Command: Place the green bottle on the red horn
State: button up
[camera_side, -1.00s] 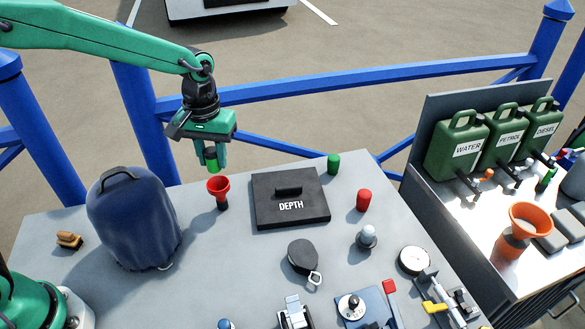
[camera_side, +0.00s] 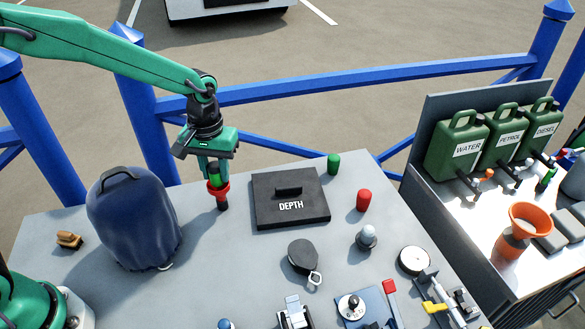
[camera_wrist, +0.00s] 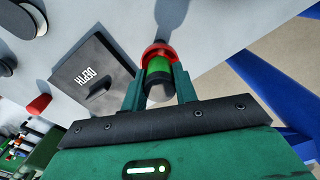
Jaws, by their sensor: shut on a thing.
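My gripper (camera_side: 214,177) points down and is shut on the green bottle (camera_side: 213,184) above the table's far left part. The bottle is upright, right at the mouth of the red horn (camera_side: 222,191). The horn stands with its flared red mouth up on a dark lower part. In the wrist view, the bottle (camera_wrist: 158,67) sits between the fingers, its dark end toward the camera, with the horn's red rim (camera_wrist: 153,49) behind it. The fingers hide part of the bottle and rim. I cannot tell whether the bottle rests on the horn.
A black DEPTH-marked lid (camera_side: 290,215) lies just right of the horn. A navy bag (camera_side: 134,220) stands to the left. Another green cylinder (camera_side: 333,164) and a red cylinder (camera_side: 363,200) stand farther right. A blue railing (camera_side: 340,83) runs behind the table.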

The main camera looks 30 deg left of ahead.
aim_at(214, 165)
jog(key=shift+f, duration=0.1)
jog(key=o, duration=1)
jog(key=shift+c, duration=0.2)
notch_tip(214, 165, up, 12)
jog(key=shift+r, duration=0.2)
jog(key=shift+s, duration=0.1)
